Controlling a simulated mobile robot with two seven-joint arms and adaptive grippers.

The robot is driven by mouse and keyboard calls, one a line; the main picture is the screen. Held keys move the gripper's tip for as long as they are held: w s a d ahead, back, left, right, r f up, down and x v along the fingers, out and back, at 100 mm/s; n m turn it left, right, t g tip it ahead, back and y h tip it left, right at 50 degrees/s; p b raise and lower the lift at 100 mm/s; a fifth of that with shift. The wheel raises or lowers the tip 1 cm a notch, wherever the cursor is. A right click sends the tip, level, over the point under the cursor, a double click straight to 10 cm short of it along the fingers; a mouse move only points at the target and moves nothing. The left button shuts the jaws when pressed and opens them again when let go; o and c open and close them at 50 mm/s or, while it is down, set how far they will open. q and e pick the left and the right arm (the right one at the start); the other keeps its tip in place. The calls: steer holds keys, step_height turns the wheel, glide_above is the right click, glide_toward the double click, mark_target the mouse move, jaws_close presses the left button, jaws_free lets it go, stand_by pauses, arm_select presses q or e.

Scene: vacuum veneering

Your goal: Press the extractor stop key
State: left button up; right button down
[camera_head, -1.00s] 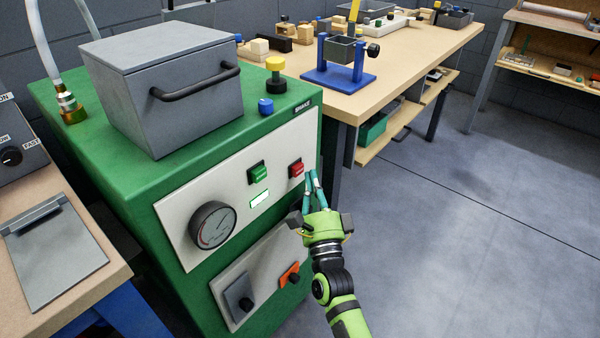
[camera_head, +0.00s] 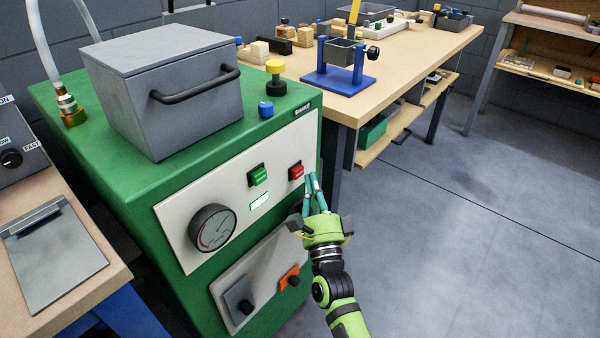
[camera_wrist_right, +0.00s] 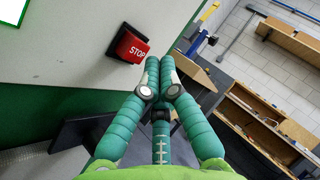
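The red stop key (camera_head: 297,171) is on the pale upper panel of the green machine (camera_head: 120,190), right of a green key (camera_head: 258,175). In the right wrist view the red key (camera_wrist_right: 131,46), lettered STOP, sits just left of and beyond my fingertips. My right gripper (camera_head: 311,180) is in front of the panel, just below and right of the red key. Its teal fingers are brought together in the wrist view (camera_wrist_right: 168,68), with nothing seen between them. A gap to the key seems to remain. My left gripper is not in view.
The panel also carries a round gauge (camera_head: 212,228) and a lit display (camera_head: 260,200). An orange switch (camera_head: 289,277) is on the lower panel. A wooden workbench (camera_head: 420,50) stands behind to the right. The floor at right is clear.

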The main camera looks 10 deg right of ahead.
steer(key=shift+w, duration=0.1)
stand_by(0.3)
steer(key=shift+w+a, duration=0.3)
steer(key=shift+w+a+b, duration=0.3)
steer(key=shift+w+b, duration=0.05)
stand_by(0.8)
stand_by(0.3)
steer(key=shift+s+d+p, duration=0.5)
steer(key=shift+s+d, duration=0.1)
steer(key=shift+s, duration=0.15)
